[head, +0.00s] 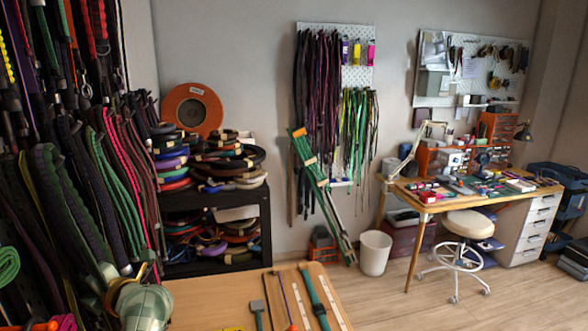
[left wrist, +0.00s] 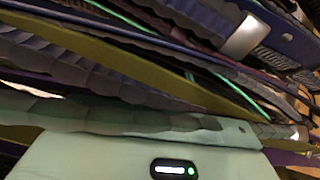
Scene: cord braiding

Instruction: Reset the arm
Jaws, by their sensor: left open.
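My left gripper (head: 126,281) shows at the lower left of the head view, at the end of a pale green arm part. Its gold-coloured fingers are apart, close in front of the hanging cords and straps (head: 62,200). I see nothing held between them. In the left wrist view the pale green gripper body (left wrist: 130,160), with a small lit indicator, lies against or very near dark, olive and green straps (left wrist: 150,75). The fingertips cannot be made out there. My right gripper is in neither view.
A wooden table (head: 200,300) with strips and tools is at the bottom centre. A black shelf (head: 215,208) of coiled straps stands behind it. A white bin (head: 375,253), a stool (head: 469,224) and a workbench (head: 500,200) are to the right. Open floor (head: 400,305) lies between.

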